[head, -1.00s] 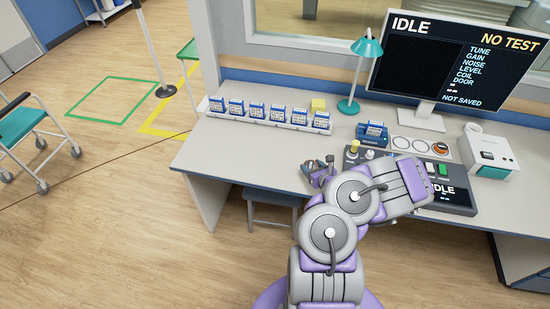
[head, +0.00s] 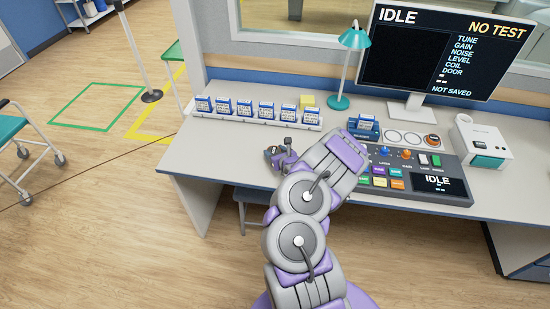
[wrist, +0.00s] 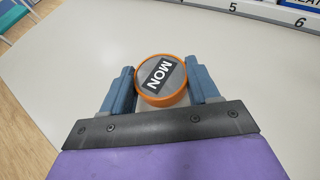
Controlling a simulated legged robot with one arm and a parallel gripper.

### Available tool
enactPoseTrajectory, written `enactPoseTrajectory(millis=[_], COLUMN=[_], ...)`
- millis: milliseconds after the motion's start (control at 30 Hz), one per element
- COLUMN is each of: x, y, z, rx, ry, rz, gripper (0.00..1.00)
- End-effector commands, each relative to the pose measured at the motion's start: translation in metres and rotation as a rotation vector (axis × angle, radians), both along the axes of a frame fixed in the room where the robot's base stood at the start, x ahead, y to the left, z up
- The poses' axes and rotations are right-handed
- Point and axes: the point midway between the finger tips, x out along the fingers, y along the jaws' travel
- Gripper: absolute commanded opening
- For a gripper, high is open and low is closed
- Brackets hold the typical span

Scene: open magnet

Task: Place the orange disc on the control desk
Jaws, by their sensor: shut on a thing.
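The orange disc (wrist: 161,80) has an orange rim and a grey face with a dark "MON" label. In the wrist view my gripper (wrist: 162,86) is shut on it, with one blue-grey finger on each side. The control desk (head: 235,155) is a long pale top below the monitor. In the head view my gripper (head: 281,155) is low over the desk's left-middle part, near the front edge. The disc cannot be made out in the head view. I cannot tell whether it touches the desk.
A white rack (head: 256,117) of blue-labelled cartridges runs along the desk's back left. The control console (head: 420,172) is right of my arm. Behind it, another orange-rimmed round piece (head: 431,141) sits beside white rings. A teal lamp (head: 354,40) stands behind. Bare desk surrounds my gripper.

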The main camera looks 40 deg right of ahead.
Motion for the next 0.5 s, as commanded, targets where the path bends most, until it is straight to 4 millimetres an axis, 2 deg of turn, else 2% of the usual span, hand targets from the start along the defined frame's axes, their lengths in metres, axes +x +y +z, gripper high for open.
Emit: enactPoseTrajectory(millis=[33, 133, 500], x=[-0.001, -0.001, 0.000], y=[0.000, 0.000, 0.001], z=[-0.013, -0.023, -0.025], rx=[0.001, -0.001, -0.002], ry=[0.005, 0.002, -0.002], rz=[0.001, 0.003, 0.002], gripper=[0.29, 0.29, 0.29])
